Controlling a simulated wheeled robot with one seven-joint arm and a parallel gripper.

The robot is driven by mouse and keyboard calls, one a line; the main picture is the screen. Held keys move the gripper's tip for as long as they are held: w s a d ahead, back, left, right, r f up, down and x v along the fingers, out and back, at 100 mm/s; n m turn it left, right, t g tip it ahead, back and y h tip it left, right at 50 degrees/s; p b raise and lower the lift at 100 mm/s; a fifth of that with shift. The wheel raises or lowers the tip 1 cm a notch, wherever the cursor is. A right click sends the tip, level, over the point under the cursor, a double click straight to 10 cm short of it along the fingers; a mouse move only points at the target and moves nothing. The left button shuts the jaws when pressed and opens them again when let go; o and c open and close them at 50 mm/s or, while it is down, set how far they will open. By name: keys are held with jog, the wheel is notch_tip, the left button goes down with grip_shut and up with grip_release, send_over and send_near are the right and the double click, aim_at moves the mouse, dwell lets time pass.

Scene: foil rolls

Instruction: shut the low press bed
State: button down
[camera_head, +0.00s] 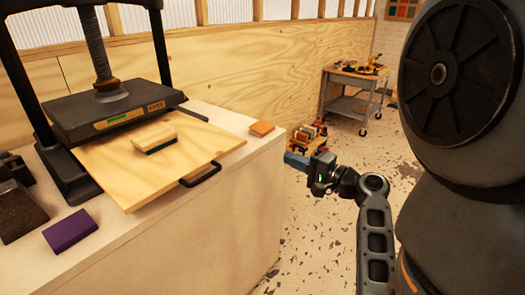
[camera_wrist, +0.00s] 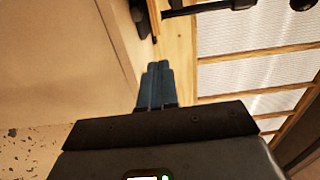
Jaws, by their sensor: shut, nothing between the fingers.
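The low press bed (camera_head: 112,172) is a pale wooden board that sticks out from under the black press plate (camera_head: 80,112), past the counter's front edge. A black bar handle (camera_head: 201,175) is on its front edge. A small tan and teal block (camera_head: 155,138) lies on the bed. My gripper (camera_head: 289,160) has blue fingers and is in front of the counter, to the right of the handle and apart from it. In the wrist view its fingers (camera_wrist: 157,72) are together with nothing between them.
A purple block (camera_head: 70,232), dark blocks (camera_head: 18,212) and an orange block (camera_head: 262,129) lie on the pale counter (camera_head: 215,116). A tool cart (camera_head: 352,78) stands at the back right. Speckled floor is open right of the counter.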

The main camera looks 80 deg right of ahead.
aim_at(205, 124)
jog(key=p+x, duration=0.3)
jog(key=x, duration=1)
jog(key=shift+d+f, duration=0.15)
jog(key=shift+d, duration=0.05)
jog(key=shift+w, duration=0.25)
jog(key=b+x, duration=0.6)
jog(key=x, duration=1.5)
jog(key=shift+d+b, duration=0.15)
jog(key=shift+b, duration=0.25)
jog(key=shift+w+d, duration=0.45)
jog(key=shift+w, duration=0.15)
